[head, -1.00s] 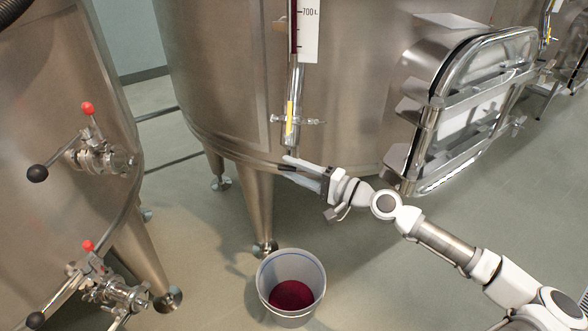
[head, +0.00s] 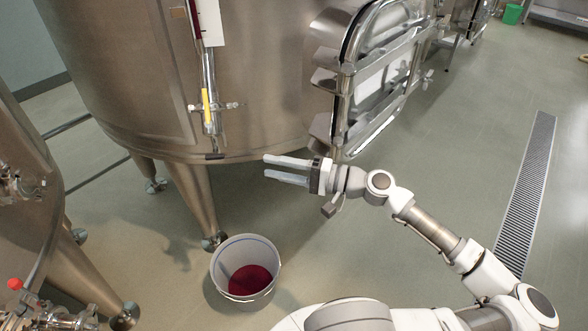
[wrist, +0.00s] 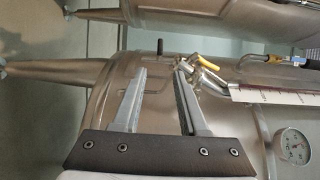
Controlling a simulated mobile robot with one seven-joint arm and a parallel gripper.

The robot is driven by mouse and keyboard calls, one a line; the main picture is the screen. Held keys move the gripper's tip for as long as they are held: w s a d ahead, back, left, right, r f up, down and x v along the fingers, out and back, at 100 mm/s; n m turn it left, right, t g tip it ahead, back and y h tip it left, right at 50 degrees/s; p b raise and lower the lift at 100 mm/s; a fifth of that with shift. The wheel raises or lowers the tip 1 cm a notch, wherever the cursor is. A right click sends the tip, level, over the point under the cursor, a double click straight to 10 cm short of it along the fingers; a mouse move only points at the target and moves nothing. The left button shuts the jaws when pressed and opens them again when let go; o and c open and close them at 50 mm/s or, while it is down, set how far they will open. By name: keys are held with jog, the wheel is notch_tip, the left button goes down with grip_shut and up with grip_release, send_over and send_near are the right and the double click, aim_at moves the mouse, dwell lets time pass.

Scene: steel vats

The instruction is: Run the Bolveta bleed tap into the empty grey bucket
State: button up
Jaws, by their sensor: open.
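A tap with a yellow lever (head: 207,106) sits at the foot of the sight gauge on the middle steel vat. The lever lies along the gauge tube; it also shows in the wrist view (wrist: 207,68). A dark-tipped piece (head: 214,156) is below it at the vat's lower edge. A grey bucket (head: 231,250) stands upright on the floor below, with dark red liquid in its bottom. I see no stream falling into it. My gripper (head: 267,167) is open and empty, right of the tap and apart from it. No name is readable on the vat.
A second vat (head: 25,130) with red-knobbed valves (head: 14,284) stands at left. A hinged steel hatch (head: 375,75) projects from the middle vat above my gripper. A floor drain (head: 527,195) runs at right, with open floor around it. A dial gauge (wrist: 293,146) shows in the wrist view.

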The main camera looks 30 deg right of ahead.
jog(key=shift+v, duration=2.05)
